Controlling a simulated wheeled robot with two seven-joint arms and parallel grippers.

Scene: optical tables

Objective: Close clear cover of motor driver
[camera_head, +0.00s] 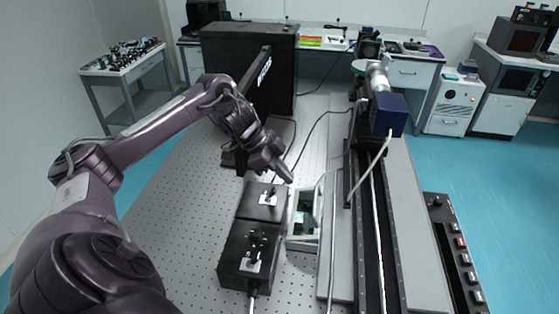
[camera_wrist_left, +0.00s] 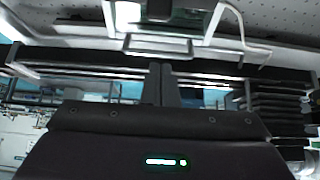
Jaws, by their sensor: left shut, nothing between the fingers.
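The motor driver (camera_head: 304,222) is a pale open-topped box with a green circuit board inside, right of two black boxes on the optical table. A thin pale frame at its right edge looks like the clear cover (camera_head: 318,200), seemingly raised, though its exact angle is hard to tell. My left gripper (camera_head: 287,176) is shut and empty, with its tips above and just beyond the far end of the driver. In the left wrist view, my left fingers (camera_wrist_left: 163,84) are together, and part of the driver (camera_wrist_left: 205,20) shows at the top. My right gripper is not in view.
Two black boxes with switches (camera_head: 264,200) (camera_head: 248,262) stand left of the driver. A long rail (camera_head: 372,235) with a blue motor block (camera_head: 388,114) runs along the right. Cables pass near the driver. The perforated table (camera_head: 180,225) is clear on the left.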

